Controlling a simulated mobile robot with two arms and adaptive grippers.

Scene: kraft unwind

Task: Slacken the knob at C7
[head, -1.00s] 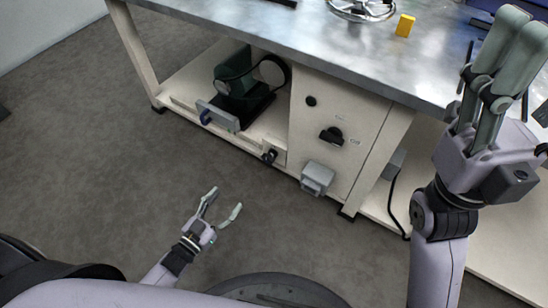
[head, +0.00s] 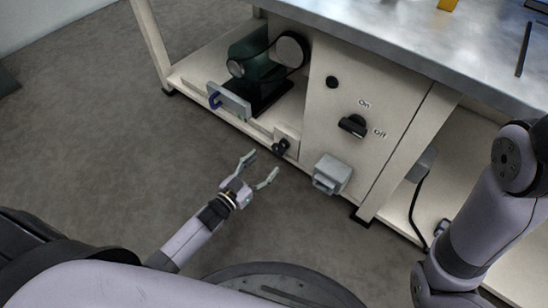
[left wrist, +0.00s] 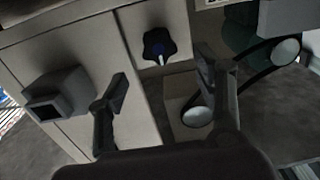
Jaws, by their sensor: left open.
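A dark star-shaped knob (head: 281,146) sits on a small cream block (head: 288,138) low on the front of the bench. No C7 label is readable on it. In the left wrist view the knob (left wrist: 158,46) looks dark blue, with a pale tip pointing down in the picture. My left gripper (head: 263,168) is open and empty, in front of the knob and apart from it. In the left wrist view the fingers (left wrist: 162,82) stand either side below the knob, with a gap. My right arm shows at the right, but its gripper is outside the picture.
A grey box (head: 332,174) juts from the panel right of the knob. A black On/Off switch (head: 352,126) sits above. A green motor with a belt (head: 257,70) and a grey plate (head: 230,100) are to the left. The floor in front is clear.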

